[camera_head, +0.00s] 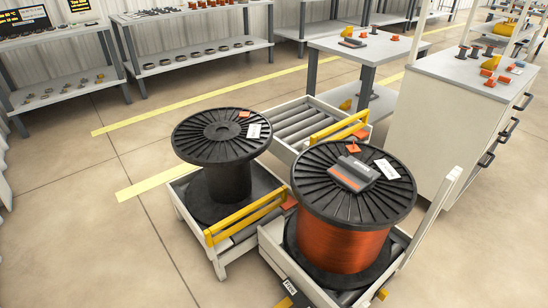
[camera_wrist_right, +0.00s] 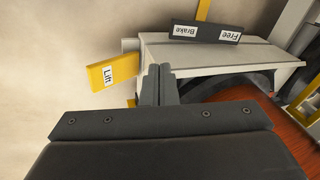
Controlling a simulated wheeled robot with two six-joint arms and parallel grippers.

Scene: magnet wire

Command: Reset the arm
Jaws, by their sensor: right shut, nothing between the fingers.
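My right gripper (camera_wrist_right: 159,86) shows in the right wrist view with its two dark fingers together, shut and empty. Its fingertips are close to the pale edge of a cart frame (camera_wrist_right: 225,58); I cannot tell whether they touch. A dark label plate reading Brake and Free (camera_wrist_right: 205,32) lies just beyond the fingers. A yellow tab marked Lift (camera_wrist_right: 113,72) is left of the fingers. The full spool of copper wire (camera_head: 345,243) stands upright on the front roller cart in the head view. Neither of my arms shows in the head view.
A black spool (camera_head: 222,135) without visible copper wire stands on the left cart, behind a yellow bar (camera_head: 245,217). A grey and orange device (camera_head: 352,174) lies on the copper spool's top flange. A white cabinet (camera_head: 450,120) stands right. The floor at left is clear.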

